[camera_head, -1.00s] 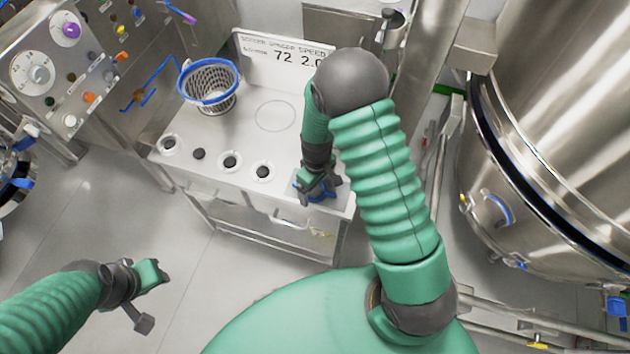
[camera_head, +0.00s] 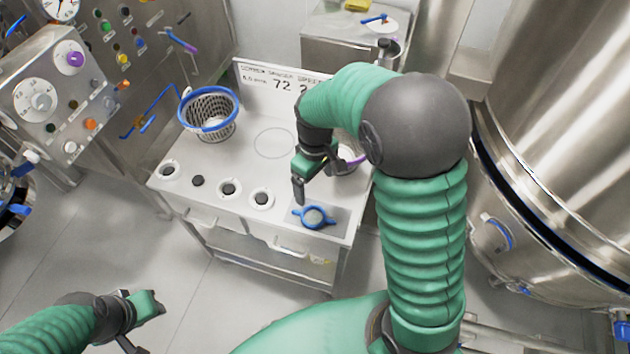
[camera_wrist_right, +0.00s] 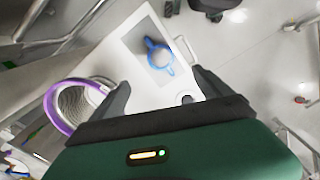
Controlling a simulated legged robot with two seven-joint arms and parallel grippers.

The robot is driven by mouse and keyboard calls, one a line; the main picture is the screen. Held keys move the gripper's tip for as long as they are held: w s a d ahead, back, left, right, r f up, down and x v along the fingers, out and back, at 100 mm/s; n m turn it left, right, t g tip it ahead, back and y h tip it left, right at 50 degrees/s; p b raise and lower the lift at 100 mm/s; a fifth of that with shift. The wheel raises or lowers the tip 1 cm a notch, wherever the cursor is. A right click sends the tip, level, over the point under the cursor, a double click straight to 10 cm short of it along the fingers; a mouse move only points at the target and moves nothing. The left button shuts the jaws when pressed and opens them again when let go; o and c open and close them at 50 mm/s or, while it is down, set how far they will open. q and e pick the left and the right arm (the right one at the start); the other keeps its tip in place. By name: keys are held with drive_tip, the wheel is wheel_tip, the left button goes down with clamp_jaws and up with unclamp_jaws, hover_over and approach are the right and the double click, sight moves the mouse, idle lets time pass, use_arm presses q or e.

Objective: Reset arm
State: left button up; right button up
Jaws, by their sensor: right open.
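My right gripper (camera_head: 308,178) is open and empty above the right part of the white cart top. Its two dark fingers also show in the right wrist view (camera_wrist_right: 160,90), spread apart with nothing between them. A blue-handled round piece (camera_head: 314,216) lies on a grey panel at the cart's front right, below and apart from the gripper; it also shows in the right wrist view (camera_wrist_right: 158,55). My left gripper (camera_head: 140,318) is at the lower left above the floor, and its jaw state is unclear.
A blue-rimmed basket (camera_head: 208,112) stands on the cart (camera_head: 245,170). A purple-rimmed basket (camera_head: 352,158) is partly hidden behind my right arm. A large steel vessel (camera_head: 560,130) stands at the right and a control panel (camera_head: 60,100) at the left. Floor at the lower left is clear.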

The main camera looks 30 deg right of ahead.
drive_tip(key=shift+a+r, duration=0.1)
drive_tip(key=shift+a, duration=0.2)
